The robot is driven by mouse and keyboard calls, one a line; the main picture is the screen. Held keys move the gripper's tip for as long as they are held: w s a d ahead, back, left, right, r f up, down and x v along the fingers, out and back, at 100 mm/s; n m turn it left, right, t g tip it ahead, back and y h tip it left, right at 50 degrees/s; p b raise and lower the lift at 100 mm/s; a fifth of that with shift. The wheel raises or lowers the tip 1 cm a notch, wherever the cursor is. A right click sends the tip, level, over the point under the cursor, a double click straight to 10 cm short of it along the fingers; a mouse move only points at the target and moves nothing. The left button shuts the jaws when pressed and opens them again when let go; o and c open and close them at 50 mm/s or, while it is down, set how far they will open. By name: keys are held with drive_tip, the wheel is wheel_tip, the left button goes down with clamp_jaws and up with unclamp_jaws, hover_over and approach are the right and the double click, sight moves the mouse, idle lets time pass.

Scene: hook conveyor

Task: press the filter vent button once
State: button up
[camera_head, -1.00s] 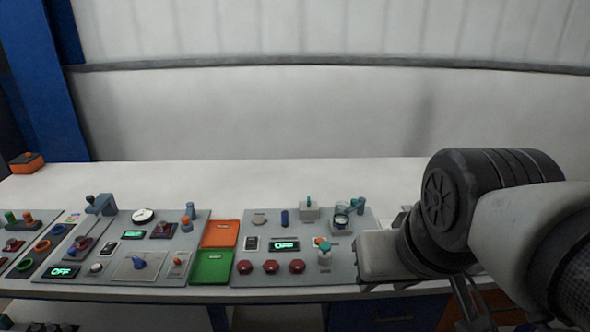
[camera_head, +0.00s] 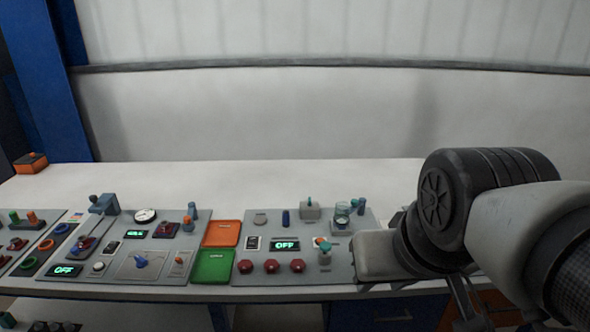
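The right control panel (camera_head: 306,225) is grey and lies on the white bench. Three red buttons (camera_head: 271,266) sit in a row along its front edge. A green display (camera_head: 285,246) above them reads OFF. No label that I can read marks the filter vent button, so I cannot tell which control it is. My arm reaches in from the right, beside this panel. The fingers of my gripper (camera_head: 466,308) point down in front of the bench's front edge, at the bottom right, and are partly cut off. I cannot tell if they are open.
A left control panel (camera_head: 118,268) carries a dial gauge (camera_head: 145,215), levers and another OFF display (camera_head: 66,270). Orange (camera_head: 222,233) and green (camera_head: 213,266) trays lie between the panels. An orange box (camera_head: 30,163) stands at the far left. The bench's back strip (camera_head: 270,177) is clear.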

drive_tip(key=shift+w+a+f, duration=0.1)
drive_tip(key=shift+w, duration=0.1)
drive_tip(key=shift+w+a, duration=0.1)
drive_tip(key=shift+w, duration=0.1)
drive_tip(key=c, duration=0.3)
clamp_jaws()
idle(0.9)
